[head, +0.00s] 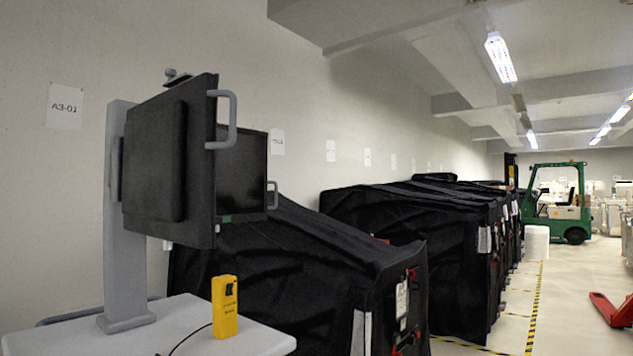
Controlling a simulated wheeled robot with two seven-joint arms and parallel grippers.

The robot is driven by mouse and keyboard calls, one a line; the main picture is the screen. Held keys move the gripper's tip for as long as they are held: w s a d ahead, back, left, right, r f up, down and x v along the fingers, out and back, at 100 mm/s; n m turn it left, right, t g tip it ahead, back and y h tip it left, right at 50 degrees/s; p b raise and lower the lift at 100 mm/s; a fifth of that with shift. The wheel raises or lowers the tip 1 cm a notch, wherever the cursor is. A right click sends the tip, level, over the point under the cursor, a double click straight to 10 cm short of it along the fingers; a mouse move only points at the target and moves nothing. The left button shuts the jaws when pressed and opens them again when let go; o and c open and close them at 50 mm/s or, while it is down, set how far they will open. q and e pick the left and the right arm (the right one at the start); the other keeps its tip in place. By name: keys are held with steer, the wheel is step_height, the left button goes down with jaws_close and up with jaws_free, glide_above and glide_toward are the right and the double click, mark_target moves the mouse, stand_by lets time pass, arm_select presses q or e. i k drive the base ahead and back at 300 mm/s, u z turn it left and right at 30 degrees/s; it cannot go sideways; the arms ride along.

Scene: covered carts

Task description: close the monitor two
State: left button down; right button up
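A black two-panel monitor (152,165) stands at the left on a grey post (120,260). Its nearer panel is seen from the back and stands open at an angle, with a grey handle (232,120) on its free edge. Behind it shows the dark screen of the other panel (243,172), partly hidden by the nearer one. A smaller grey handle (272,195) is on that panel's right edge. I cannot tell which part is monitor two. Neither of my grippers is in view.
The post stands on a light tabletop (180,335) with a yellow handheld device (224,306) near its right side. Black-covered carts (300,275) line the wall behind. A green forklift (556,205) and a red pallet jack (610,310) are at the right. The aisle floor between is clear.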

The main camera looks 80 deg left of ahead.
mark_target(241, 182)
steer(key=u, duration=2.9)
steer(key=i, duration=1)
steer(key=z, duration=1.65)
steer(key=i, duration=2.3)
steer(key=u, duration=3.6)
